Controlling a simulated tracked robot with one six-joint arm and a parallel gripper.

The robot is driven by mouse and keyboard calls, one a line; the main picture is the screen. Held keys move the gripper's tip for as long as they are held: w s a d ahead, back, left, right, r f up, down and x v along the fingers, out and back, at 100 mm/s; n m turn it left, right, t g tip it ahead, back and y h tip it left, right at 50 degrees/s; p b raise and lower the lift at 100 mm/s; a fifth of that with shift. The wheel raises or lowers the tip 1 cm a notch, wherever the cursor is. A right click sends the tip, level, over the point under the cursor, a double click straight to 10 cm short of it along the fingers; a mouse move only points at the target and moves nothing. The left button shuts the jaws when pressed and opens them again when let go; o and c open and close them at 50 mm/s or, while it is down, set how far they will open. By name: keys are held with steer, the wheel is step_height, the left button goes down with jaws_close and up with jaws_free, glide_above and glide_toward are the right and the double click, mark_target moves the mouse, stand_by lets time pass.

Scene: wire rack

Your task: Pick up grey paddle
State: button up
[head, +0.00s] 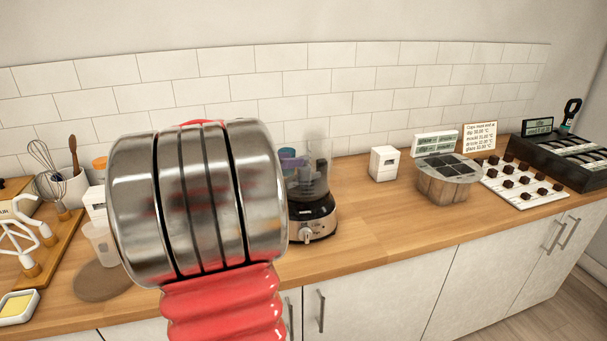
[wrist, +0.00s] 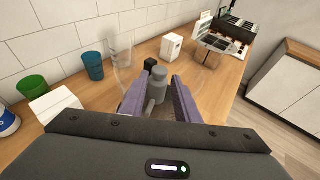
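A grey piece (wrist: 159,86) with an upright, rounded body shows in the wrist view and looks like the grey paddle. My gripper (wrist: 160,76) has two purple fingers, one on each side of the grey piece, spread apart. I cannot tell whether either finger touches it.
A blue cup (wrist: 93,66) and a green cup (wrist: 33,86) stand left in the wrist view. The front counter between is bare.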

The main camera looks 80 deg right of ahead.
steer(key=shift+d, duration=0.1)
steer(key=shift+x, duration=2.55)
steer(key=shift+s, duration=0.1)
steer(key=shift+c, duration=0.5)
steer(key=c, duration=0.6)
